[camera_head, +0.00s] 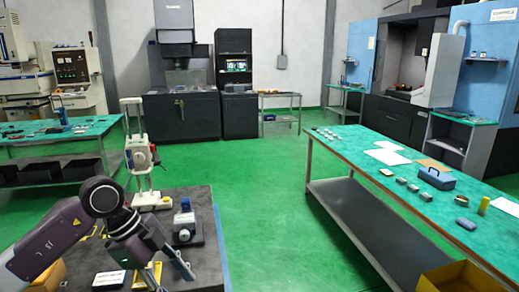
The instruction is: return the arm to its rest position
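My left arm (50,240) comes in from the lower left and reaches over the dark-topped work table (213,262). My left gripper (174,280) points down toward the front of that table, its two fingers spread apart. I see nothing held between them. A yellow-edged item (148,275) shows behind the fingers; whether they touch it I cannot tell. My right arm and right gripper are not in view.
Near the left gripper are a dark device with a blue top (186,222), a white upright stand (143,160) and a small white-labelled block (109,279). A long green-topped bench (345,150) stands right. Green floor (265,200) between is clear.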

